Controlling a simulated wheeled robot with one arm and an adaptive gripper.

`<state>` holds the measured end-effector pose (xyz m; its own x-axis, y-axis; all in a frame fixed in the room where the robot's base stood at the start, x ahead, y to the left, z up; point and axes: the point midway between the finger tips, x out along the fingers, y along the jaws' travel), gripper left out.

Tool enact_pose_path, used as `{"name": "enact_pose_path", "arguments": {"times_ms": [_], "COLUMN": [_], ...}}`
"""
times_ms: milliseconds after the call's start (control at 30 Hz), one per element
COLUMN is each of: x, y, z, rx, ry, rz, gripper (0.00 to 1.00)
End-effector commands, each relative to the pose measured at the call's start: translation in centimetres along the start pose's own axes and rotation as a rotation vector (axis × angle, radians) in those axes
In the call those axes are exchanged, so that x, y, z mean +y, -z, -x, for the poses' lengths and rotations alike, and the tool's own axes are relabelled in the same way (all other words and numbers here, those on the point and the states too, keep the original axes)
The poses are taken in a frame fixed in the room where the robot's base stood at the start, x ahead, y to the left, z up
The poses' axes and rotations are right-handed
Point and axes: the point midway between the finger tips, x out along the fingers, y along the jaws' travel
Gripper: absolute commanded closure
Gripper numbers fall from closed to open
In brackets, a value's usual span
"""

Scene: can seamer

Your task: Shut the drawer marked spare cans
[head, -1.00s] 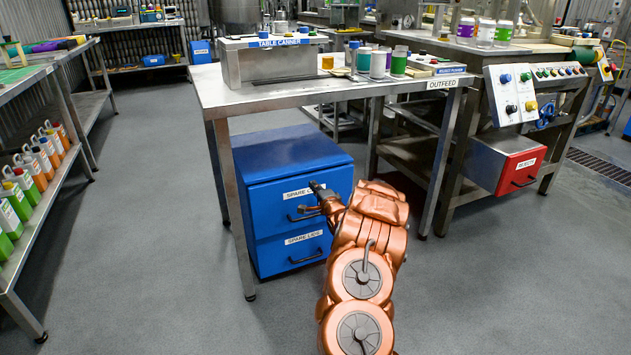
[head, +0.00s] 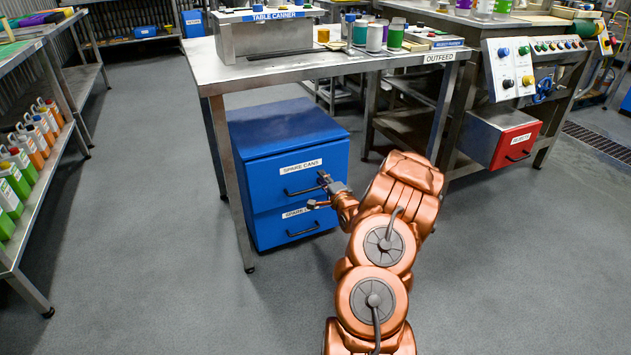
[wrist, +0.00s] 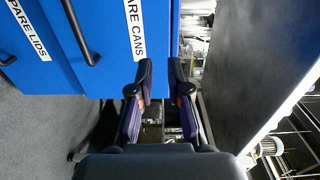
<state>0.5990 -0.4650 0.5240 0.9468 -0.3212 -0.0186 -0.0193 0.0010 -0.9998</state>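The spare cans drawer (head: 270,177) is the upper blue drawer of the cabinet under the table. Its white label and dark bar handle (head: 302,190) show in the head view. My gripper (head: 322,192) is at the drawer's right side, apart from the handle. Its two fingers (wrist: 160,82) stand apart with nothing between them, near the drawer's right edge.
The spare lids drawer (head: 270,232) is directly below. The steel table (head: 290,93) stands over the cabinet, its front leg (head: 232,190) at left. The red rejects drawer (head: 515,146) is to the right. The floor in front of the cabinet is clear.

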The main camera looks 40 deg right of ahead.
Motion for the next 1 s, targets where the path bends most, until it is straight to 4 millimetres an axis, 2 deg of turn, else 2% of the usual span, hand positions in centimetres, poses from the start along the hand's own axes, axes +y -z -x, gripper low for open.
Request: {"name": "enact_pose_path", "arguments": {"times_ms": [33, 167, 333, 500, 700, 1000], "x": [1.0, 3.7, 7.2, 10.3, 12.0, 12.6], "y": [0.3, 1.1, 1.5, 1.0, 0.1, 0.0], "z": [-0.2, -1.0, -2.5, -3.9, -4.9, -6.1], "rx": [0.001, 0.004, 0.006, 0.004, 0.000, -0.001], "ry": [-0.014, -0.061, -0.120, -0.163, -0.182, -0.185], "rz": [0.005, 0.017, 0.024, 0.015, 0.002, -0.002], "gripper": [0.75, 0.61, 0.61, 0.61, 0.61, 0.61]}}
